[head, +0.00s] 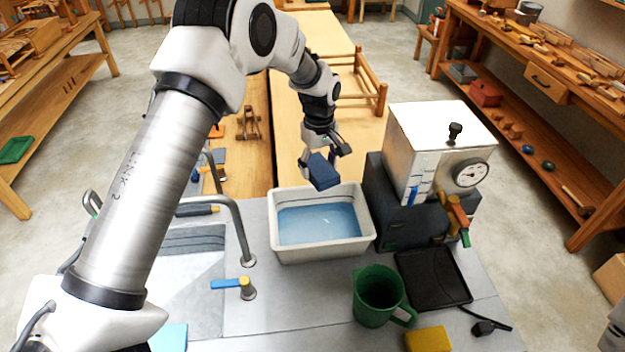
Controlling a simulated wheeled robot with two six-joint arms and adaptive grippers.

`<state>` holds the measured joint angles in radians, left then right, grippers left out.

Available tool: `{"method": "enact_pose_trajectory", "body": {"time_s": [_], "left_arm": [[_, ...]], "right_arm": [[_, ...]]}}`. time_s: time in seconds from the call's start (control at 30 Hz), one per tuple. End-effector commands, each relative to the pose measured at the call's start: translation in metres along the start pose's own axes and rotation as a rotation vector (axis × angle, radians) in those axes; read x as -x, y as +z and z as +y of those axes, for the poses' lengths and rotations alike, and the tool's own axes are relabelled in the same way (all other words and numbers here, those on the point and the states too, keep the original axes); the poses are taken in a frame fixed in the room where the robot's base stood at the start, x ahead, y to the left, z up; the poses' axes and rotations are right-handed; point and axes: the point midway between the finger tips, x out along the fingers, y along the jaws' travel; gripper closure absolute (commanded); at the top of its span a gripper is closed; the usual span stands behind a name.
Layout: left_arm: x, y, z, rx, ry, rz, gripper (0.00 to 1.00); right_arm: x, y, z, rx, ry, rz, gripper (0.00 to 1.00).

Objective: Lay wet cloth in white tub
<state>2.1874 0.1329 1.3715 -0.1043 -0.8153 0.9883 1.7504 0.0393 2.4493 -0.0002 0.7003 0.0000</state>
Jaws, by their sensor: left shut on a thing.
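The white tub (371,236) stands on the grey counter and holds clear blue water. My left gripper (323,155) points down above the tub's back rim and is shut on a dark blue folded cloth (324,173). The cloth is a compact, tilted block. In the picture its lower edge overlaps the tub's back rim; I cannot tell whether it touches. Whether the cloth is wet does not show. My right gripper is not in view.
A sink with a curved tap (243,225) lies left of the tub. A metal boiler with a gauge (440,150) stands close on the right. A green jug (375,297), a black tray (433,279) and a yellow sponge (428,340) are in front.

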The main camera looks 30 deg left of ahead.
Motion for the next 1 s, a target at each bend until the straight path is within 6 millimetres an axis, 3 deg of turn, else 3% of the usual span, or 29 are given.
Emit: {"method": "enact_pose_trajectory", "body": {"time_s": [0.07,0.23,0.73,1.0], "left_arm": [[0.006,0.000,0.002,-0.002,-0.001,0.000,0.68],[-0.006,0.000,0.001,-0.003,-0.001,0.000,0.68],[-0.077,0.000,0.000,-0.004,-0.002,0.000,0.68],[-0.120,0.000,0.001,-0.004,0.000,0.001,0.68]], "right_arm": [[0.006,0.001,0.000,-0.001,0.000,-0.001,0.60],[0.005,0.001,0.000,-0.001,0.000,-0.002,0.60],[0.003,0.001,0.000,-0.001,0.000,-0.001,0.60],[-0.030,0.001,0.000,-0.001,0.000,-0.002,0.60]]}}
